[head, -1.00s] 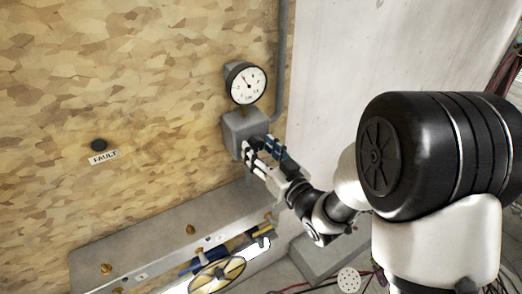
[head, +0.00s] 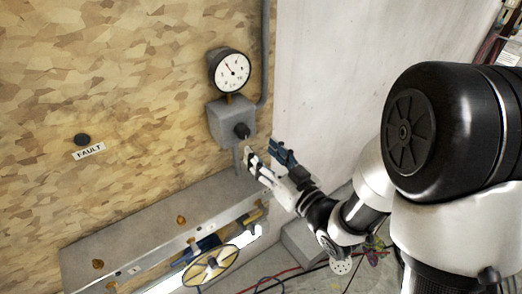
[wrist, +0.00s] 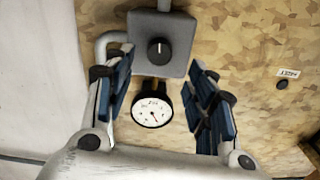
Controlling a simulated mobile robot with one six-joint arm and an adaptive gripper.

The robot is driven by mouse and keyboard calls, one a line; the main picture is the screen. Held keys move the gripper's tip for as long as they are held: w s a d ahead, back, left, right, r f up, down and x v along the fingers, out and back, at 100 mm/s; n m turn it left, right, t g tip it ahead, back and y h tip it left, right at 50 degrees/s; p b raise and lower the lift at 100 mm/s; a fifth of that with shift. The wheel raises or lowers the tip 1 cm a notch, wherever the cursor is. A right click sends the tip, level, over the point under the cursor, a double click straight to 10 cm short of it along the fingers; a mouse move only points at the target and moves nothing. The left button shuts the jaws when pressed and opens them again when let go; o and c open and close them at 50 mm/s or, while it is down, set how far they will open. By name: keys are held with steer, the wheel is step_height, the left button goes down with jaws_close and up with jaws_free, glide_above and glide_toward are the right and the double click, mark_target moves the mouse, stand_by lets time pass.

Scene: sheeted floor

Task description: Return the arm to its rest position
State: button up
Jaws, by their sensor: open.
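My gripper (head: 264,156) is open and empty. In the head view it is below and to the right of the grey box (head: 226,122) with a black knob (head: 242,130), apart from both. The wrist view shows the blue-padded fingers of my gripper (wrist: 160,105) spread wide, with the black knob (wrist: 160,48) on the grey box (wrist: 178,62) and the round white gauge (wrist: 152,113) seen between and beyond them. In the head view the gauge (head: 232,71) sits above the box. My arm reaches in from the right.
A grey ledge (head: 130,225) with brass fittings runs along the wall below. A yellow handwheel (head: 211,266) is in front of it. A grey pipe (head: 265,60) runs up beside the gauge. Red cables (head: 290,276) lie on the floor.

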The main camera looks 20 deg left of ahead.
stand_by(0.3)
steer(key=w+d+r+m+h+b, duration=0.15)
steer(key=d+m+h, duration=0.25)
steer(key=d+h, duration=1.05)
steer(key=s+d+m+g+b, duration=0.1)
steer(key=s+d, duration=0.4)
steer(key=s, duration=0.7)
steer(key=s+d+m+g+b, duration=0.1)
steer(key=s+d+m+g, duration=0.2)
steer(key=s, duration=0.9)
steer(key=d+g, duration=0.3)
steer(key=shift+f+m+y, duration=0.3)
steer(key=shift+f+y, duration=0.05)
steer(key=shift+f, duration=0.05)
steer(key=shift+f, duration=0.1)
